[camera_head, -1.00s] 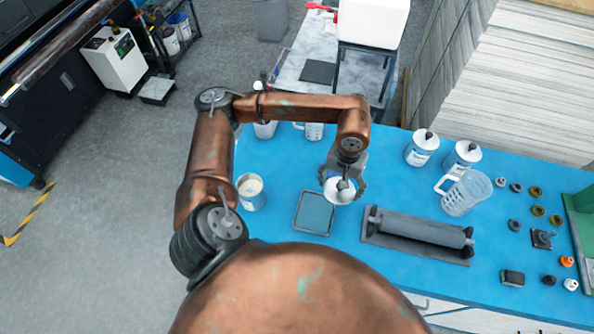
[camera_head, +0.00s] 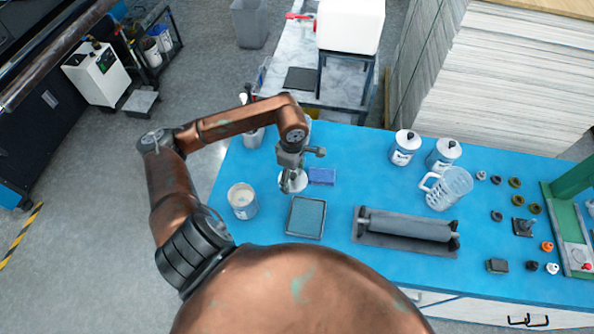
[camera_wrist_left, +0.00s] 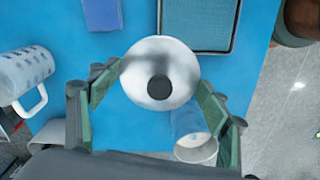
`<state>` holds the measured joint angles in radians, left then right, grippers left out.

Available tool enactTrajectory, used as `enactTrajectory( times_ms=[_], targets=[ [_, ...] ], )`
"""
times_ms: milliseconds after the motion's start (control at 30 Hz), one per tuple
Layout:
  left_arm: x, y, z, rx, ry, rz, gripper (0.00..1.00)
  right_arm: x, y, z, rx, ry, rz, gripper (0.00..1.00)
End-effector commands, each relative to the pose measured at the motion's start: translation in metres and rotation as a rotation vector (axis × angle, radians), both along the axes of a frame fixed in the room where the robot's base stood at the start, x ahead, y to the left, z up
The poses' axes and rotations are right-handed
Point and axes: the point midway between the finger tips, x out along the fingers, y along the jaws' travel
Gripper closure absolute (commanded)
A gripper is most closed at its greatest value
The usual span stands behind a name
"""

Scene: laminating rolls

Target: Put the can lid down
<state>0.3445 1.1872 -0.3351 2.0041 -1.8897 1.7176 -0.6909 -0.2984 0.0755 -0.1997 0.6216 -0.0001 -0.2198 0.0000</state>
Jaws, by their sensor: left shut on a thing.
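The can lid (camera_head: 299,182) is a white disc with a dark round knob; it also shows in the left wrist view (camera_wrist_left: 138,75). My left gripper (camera_head: 290,184) is shut on it, with the green-padded fingers (camera_wrist_left: 158,90) on either side of the lid. The lid is over the blue table, behind the tray; I cannot tell whether it touches the table. An open can (camera_head: 243,201) with pale contents stands to the left of the lid, and its rim shows in the left wrist view (camera_wrist_left: 196,150). My right gripper is not in view.
A framed tray (camera_head: 306,217) lies in front of the lid, and a blue block (camera_head: 321,176) lies just right of it. A roller (camera_head: 405,226) on a dark base, two closed cans (camera_head: 404,147) and a clear jug (camera_head: 447,188) stand farther right. A marked jug (camera_wrist_left: 25,75) shows in the wrist view.

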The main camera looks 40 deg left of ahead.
Motion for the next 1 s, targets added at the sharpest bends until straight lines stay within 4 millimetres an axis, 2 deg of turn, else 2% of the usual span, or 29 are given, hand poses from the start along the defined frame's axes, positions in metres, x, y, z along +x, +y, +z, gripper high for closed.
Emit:
enactTrajectory(
  times_ms=[167, 300, 433, 667, 833, 1000],
  targets=[
    [0.037, 0.021, -0.017, -0.005, 0.002, 0.003, 0.45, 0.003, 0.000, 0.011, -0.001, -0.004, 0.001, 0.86],
    [0.055, 0.031, -0.045, -0.005, 0.003, 0.001, 0.45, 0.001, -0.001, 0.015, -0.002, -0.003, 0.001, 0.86],
    [0.067, 0.038, -0.062, -0.003, 0.001, -0.002, 0.45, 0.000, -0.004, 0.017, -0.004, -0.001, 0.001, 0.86],
    [0.078, 0.045, -0.078, -0.002, 0.001, -0.002, 0.45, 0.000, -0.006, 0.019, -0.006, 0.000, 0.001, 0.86],
    [0.077, 0.045, -0.100, -0.005, 0.002, -0.003, 0.45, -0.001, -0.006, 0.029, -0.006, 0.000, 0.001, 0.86],
    [0.077, 0.046, -0.108, -0.001, 0.000, -0.004, 0.45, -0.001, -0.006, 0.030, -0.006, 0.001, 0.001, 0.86]
  ],
)
